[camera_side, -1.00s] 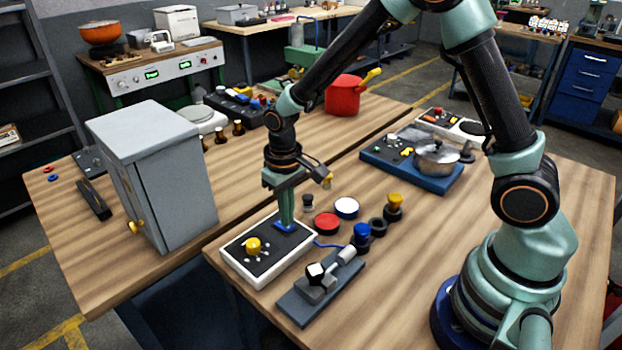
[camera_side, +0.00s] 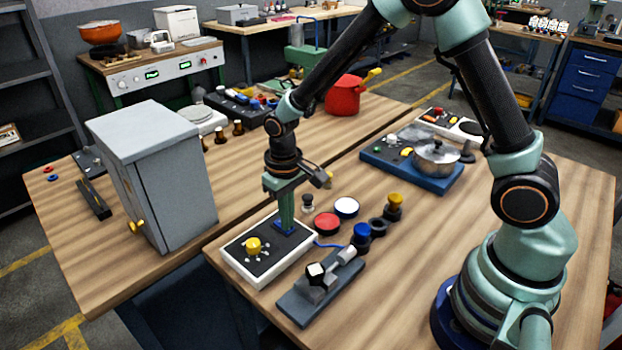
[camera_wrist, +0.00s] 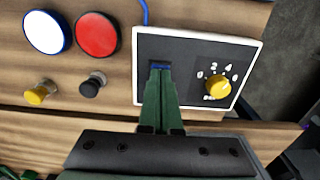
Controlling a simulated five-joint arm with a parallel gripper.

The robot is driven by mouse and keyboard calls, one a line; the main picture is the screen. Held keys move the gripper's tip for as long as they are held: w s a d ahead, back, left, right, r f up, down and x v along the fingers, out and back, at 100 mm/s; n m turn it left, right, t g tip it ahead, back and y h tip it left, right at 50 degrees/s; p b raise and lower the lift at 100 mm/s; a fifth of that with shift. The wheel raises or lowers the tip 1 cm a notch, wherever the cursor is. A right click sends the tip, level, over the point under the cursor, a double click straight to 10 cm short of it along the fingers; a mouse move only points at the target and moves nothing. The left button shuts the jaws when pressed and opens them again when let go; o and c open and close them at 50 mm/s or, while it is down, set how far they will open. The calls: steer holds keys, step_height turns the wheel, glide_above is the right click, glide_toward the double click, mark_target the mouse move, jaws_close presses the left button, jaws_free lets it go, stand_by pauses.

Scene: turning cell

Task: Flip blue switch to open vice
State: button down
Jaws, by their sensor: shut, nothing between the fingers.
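The blue switch (camera_side: 284,227) sits on the black-topped, white-edged control box (camera_side: 240,278), beside a yellow knob (camera_side: 253,245). My gripper (camera_side: 287,224) is shut and empty, pointing down with its green fingertips at the switch. In the wrist view the gripper (camera_wrist: 160,80) covers most of the blue switch (camera_wrist: 160,67); whether they touch I cannot tell. The yellow knob (camera_wrist: 217,86) shows to its right there. The grey vice (camera_side: 320,285) stands in front of the box, with a black-and-white block at its jaws. A blue cable runs from the box towards it.
Red (camera_side: 327,223) and white (camera_side: 346,207) discs and several small knobbed pieces stand right of the box. A grey cabinet (camera_side: 155,180) stands to the left. A pan (camera_side: 437,158) sits on a blue-edged panel farther back.

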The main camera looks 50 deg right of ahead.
steer(key=shift+r, duration=3.45)
steer(key=s+d+r+t, duration=0.5)
steer(key=s+d+r, duration=0.2)
steer(key=s+r, duration=0.4)
steer(key=shift+s+d+r+t, duration=0.15)
steer(key=shift+r+t, duration=0.15)
steer(key=shift+r, duration=1.25)
